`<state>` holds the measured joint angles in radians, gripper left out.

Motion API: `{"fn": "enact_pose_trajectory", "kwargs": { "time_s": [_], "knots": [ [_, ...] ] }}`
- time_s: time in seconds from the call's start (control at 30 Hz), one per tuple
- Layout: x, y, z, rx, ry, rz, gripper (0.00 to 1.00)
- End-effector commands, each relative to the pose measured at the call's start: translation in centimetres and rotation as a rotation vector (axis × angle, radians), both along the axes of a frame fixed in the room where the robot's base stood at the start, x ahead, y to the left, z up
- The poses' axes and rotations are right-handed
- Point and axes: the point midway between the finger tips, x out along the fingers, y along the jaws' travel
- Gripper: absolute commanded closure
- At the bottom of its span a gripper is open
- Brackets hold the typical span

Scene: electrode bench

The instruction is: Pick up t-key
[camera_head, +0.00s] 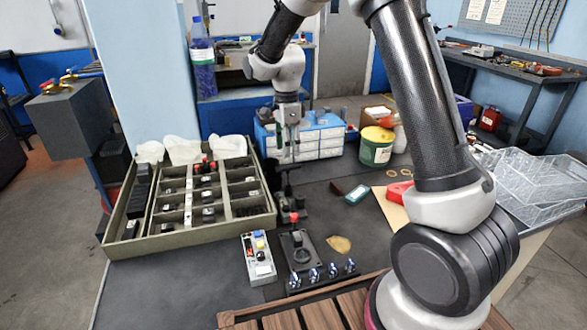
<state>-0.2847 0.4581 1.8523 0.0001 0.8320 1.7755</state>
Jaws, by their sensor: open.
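My gripper (290,150) points down over the middle of the bench, in front of the blue and white drawer box. It is open, and I see nothing held in it. A dark T-shaped piece with a crossbar and upright stem, which looks like the t-key (288,180), stands just below the fingertips. Its foot is by a small black and red fixture (293,215). The parts are small here, so I cannot tell whether the fingers touch the crossbar.
A compartmented tray (190,237) with dark parts lies left. A drawer box (318,140), green-labelled tub (376,147) and clear bins (535,180) stand behind and right.

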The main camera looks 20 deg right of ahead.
Motion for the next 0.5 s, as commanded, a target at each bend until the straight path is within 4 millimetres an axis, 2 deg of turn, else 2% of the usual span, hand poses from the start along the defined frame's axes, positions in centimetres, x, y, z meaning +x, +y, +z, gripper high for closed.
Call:
{"fn": "enact_pose_trajectory", "kwargs": {
  "time_s": [0.17,0.5],
  "knots": [
    [0.0,0.0,-0.6,0.0,0.001,-0.08,0.57],
    [0.2,0.1,-5.2,-0.001,0.004,-0.081,0.57]
  ]
}}
